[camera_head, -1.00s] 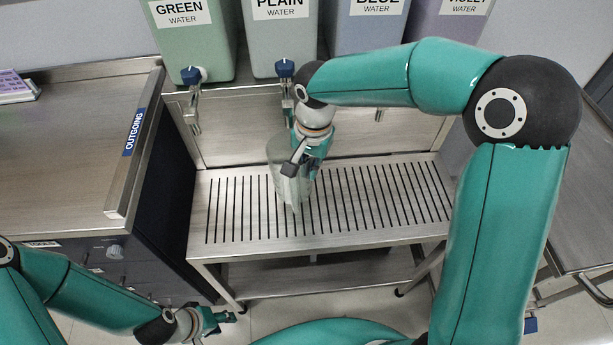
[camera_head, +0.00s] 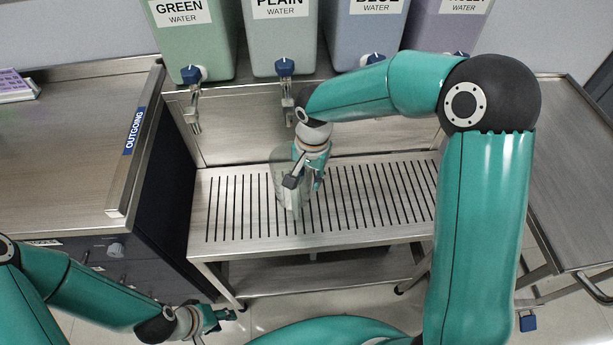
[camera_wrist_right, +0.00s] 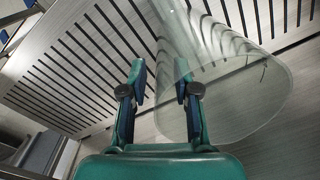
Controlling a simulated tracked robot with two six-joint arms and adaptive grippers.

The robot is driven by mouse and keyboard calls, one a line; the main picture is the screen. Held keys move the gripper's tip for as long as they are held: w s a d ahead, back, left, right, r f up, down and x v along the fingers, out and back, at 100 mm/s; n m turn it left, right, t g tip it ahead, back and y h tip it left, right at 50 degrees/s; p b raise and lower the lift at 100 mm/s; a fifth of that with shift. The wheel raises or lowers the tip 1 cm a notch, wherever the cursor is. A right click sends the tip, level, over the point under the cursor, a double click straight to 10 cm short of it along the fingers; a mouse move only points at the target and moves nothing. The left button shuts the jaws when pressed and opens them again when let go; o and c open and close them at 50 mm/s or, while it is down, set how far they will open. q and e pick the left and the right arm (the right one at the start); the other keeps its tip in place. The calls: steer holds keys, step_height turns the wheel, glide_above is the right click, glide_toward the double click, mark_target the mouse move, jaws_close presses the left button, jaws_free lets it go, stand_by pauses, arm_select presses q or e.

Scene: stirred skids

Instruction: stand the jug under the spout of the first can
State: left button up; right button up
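The clear jug (camera_head: 283,160) is over the slatted stand, below and near the spout of the PLAIN WATER can. My right gripper (camera_head: 305,180) is at its near right side. In the right wrist view the jug (camera_wrist_right: 235,95) fills the upper right, and its see-through wall overlaps one finger of my right gripper (camera_wrist_right: 160,85). The fingers are a little apart, with the jug's edge between them. Whether its base touches the slats is unclear. The leftmost can is the GREEN WATER can (camera_head: 195,45), with its spout (camera_head: 192,112) left of the jug. My left gripper (camera_head: 218,320) is low at the left, empty, fingers apart.
The PLAIN can (camera_head: 280,40), blue can (camera_head: 362,40) and violet can (camera_head: 440,35) stand in a row at the back. The slatted stand (camera_head: 235,230) is clear left of the jug. A counter with an OUTGOING strip (camera_head: 135,130) borders it on the left.

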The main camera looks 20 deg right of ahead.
step_height(320, 180, up, 12)
steer(key=shift+s+d+p, duration=0.2)
steer(key=shift+p, duration=0.15)
stand_by(0.4)
stand_by(0.4)
